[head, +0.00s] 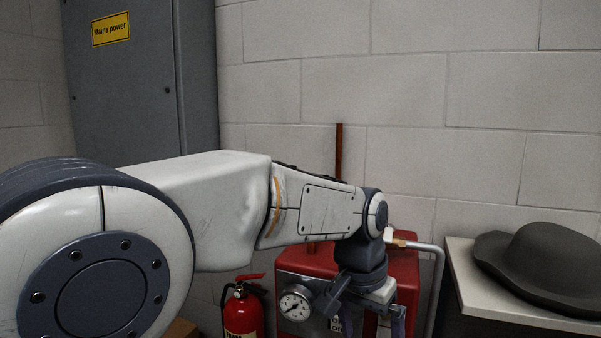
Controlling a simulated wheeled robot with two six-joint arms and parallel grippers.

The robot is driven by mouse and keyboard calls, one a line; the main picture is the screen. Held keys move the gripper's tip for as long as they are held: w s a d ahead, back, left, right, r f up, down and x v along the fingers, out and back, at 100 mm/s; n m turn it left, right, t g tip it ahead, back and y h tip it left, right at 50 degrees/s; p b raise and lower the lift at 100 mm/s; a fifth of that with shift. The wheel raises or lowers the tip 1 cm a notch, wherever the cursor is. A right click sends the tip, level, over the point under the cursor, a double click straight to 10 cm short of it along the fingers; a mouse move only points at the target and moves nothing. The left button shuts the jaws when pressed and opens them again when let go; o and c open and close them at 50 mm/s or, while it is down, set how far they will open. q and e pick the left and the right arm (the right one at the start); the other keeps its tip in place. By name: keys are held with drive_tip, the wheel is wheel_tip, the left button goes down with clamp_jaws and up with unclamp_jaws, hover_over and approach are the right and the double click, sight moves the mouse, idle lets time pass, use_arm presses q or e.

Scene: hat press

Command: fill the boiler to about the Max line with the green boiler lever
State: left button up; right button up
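The red boiler (405,262) stands against the wall at the lower middle, largely behind my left arm. A round pressure gauge (295,305) is on its front. My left arm comes in from the left, and my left gripper (384,316) points down in front of the boiler. The gripper's fingers are partly cut off by the lower edge, so I cannot tell whether they are open or holding anything. I see neither the green boiler lever nor the Max line. My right gripper is out of view.
A red fire extinguisher (243,313) stands left of the boiler. A grey pipe (438,285) runs down on the boiler's right. A dark hat (545,265) lies on a pale worktop (463,262) at the right. A grey mains power cabinet (130,90) is at the back left.

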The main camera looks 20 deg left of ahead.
use_arm(q)
drive_tip(key=w+a+r+n+t+p, duration=0.1)
drive_tip(key=w+a+r+p, duration=0.2)
drive_tip(key=w+a+r, duration=0.35)
drive_tip(key=w+a+r+n+t+p, duration=0.1)
drive_tip(key=w+a+r+p, duration=0.2)
drive_tip(key=w+r, duration=0.55)
drive_tip(key=w+a+r+n+y+p, duration=0.1)
drive_tip(key=w+a+r+p, duration=0.1)
drive_tip(key=w+a+r, duration=0.3)
drive_tip(key=w+a+r+n+p, duration=0.1)
drive_tip(key=a+r+p, duration=0.2)
drive_tip(key=a, duration=0.4)
drive_tip(key=p+x, duration=0.1)
drive_tip(key=x, duration=0.8)
drive_tip(key=shift+w+t, duration=0.35)
drive_tip(key=shift+t, duration=0.05)
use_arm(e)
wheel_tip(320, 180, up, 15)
use_arm(q)
drive_tip(key=shift+f, duration=0.1)
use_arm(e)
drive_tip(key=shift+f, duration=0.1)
use_arm(q)
drive_tip(key=shift+a, duration=0.1)
clamp_jaws()
